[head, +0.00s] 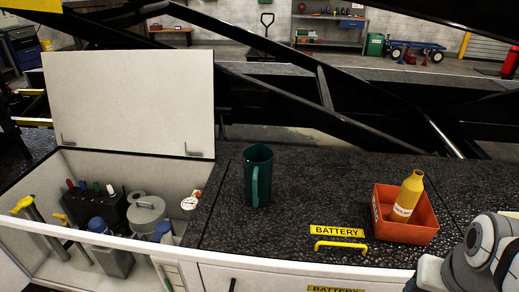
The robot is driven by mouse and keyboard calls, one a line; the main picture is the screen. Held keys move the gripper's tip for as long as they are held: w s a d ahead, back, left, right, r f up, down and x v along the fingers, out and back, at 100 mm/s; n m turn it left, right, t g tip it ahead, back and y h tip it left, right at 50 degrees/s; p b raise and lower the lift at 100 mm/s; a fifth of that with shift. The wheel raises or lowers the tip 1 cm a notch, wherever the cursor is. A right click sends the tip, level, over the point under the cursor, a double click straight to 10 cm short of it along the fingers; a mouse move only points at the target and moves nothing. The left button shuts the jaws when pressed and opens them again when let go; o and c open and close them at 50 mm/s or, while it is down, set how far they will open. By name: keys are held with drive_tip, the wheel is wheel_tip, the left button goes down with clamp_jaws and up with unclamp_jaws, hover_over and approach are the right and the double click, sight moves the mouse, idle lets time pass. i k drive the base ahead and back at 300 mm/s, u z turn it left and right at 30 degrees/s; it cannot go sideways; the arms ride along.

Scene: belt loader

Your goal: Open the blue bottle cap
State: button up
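Inside the open white compartment (183,180) at the left stand two containers with blue tops. One blue cap (98,224) sits on a grey container (113,260) near the front wall. The other blue cap (163,230) is to its right, and its body is mostly hidden behind the front wall. Both caps appear to be on. My gripper is out of view; only grey and white links of my arm show at the lower right, far from the caps.
The raised white lid (130,105) stands behind the compartment. A black battery (98,207), a grey round can (147,213) and yellow-topped handles (22,204) crowd it. On the dark deck are a green pitcher (258,177) and a red bin (405,232) holding a yellow bottle (408,198).

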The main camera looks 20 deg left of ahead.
sight(162, 228)
drive_tip(key=u, duration=1.8)
drive_tip(key=k, duration=0.45)
drive_tip(key=u, duration=0.3)
drive_tip(key=i, duration=1.55)
